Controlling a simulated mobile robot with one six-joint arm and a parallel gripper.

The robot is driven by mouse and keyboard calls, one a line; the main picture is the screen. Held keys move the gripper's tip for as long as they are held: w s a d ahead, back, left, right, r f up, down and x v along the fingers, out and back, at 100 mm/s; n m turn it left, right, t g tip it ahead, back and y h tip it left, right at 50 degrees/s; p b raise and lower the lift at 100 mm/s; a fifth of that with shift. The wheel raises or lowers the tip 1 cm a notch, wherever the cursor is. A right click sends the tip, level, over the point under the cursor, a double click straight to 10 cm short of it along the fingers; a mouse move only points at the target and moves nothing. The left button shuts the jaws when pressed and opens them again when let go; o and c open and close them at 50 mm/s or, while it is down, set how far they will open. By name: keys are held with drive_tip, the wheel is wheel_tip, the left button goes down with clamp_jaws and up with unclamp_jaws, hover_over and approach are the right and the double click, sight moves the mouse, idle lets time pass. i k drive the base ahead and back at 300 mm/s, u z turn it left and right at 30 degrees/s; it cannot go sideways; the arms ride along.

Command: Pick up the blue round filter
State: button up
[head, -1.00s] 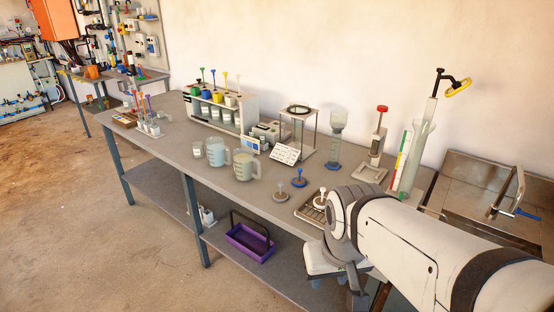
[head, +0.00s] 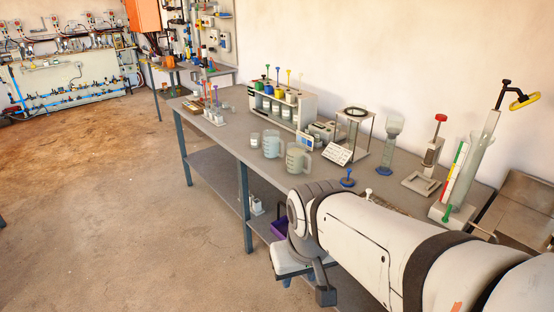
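The blue round filter (head: 347,183), a small blue disc with an upright knobbed stem, stands on the grey bench (head: 215,140) just beyond my arm. My gripper (head: 305,283) is at the lower end of my white arm, in front of the bench edge and below the bench top. It is to the left of and nearer than the filter, well apart from it. Its fingers are too small and partly hidden, so I cannot tell whether they are open or shut.
Two measuring jugs (head: 298,160), a glass cylinder with a blue base (head: 391,145) and a red-knobbed stand (head: 430,160) are near the filter. A rack of colored-topped pots (head: 283,105) stands farther back. A purple basket (head: 279,229) is on the lower shelf. The floor at left is clear.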

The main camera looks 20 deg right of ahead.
sight(347, 181)
drive_tip(key=u, duration=1.2)
drive_tip(key=i, duration=2.15)
drive_tip(key=z, duration=3.75)
drive_tip(key=i, duration=1)
drive_tip(key=z, duration=0.05)
